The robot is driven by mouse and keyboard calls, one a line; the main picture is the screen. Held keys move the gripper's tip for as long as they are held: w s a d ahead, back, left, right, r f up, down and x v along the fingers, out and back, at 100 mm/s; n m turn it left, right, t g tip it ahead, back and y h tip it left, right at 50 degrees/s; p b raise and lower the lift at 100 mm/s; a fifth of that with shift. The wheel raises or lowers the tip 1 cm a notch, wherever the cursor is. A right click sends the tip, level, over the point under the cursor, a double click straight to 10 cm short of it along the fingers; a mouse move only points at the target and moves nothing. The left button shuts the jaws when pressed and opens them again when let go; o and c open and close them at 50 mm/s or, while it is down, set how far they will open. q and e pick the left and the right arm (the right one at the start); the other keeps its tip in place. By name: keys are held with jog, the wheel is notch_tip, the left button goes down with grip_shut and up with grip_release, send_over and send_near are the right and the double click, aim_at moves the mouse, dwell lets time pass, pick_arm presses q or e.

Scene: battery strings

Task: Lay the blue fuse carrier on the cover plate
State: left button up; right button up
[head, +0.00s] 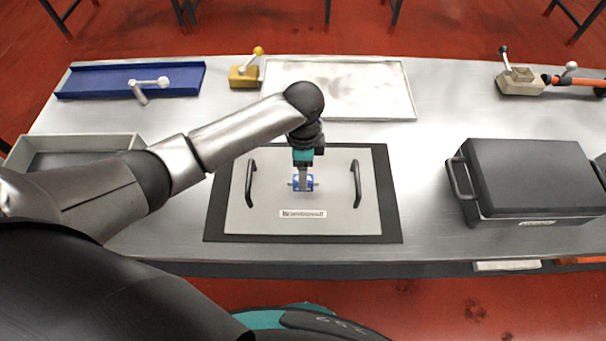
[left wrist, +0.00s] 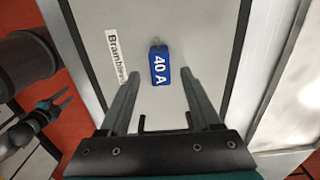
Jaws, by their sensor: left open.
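The blue fuse carrier (head: 298,187), marked "40 A" in the left wrist view (left wrist: 160,65), lies on the cover plate (head: 325,193). The plate is light grey, with two black handles and a white label, and the carrier is between the handles, above the label. My left gripper (head: 303,184) is directly over the carrier, pointing down. Its fingers are open, one on each side of the carrier, with gaps visible in the left wrist view. My right gripper (left wrist: 64,100) shows small at the left of that view; its opening is unclear.
A dark border (head: 390,232) surrounds the cover plate. A black case (head: 540,180) stands at right, a grey tray (head: 100,141) at left. Behind are a blue tray (head: 100,80), a yellow lever block (head: 243,77), a pale tray (head: 408,100) and a beige lever block (head: 520,83).

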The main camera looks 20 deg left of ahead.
pick_arm(q)
notch_tip(320, 180, up, 7)
jog(key=p, duration=0.1)
jog(key=shift+r, duration=0.15)
dwell(0.5)
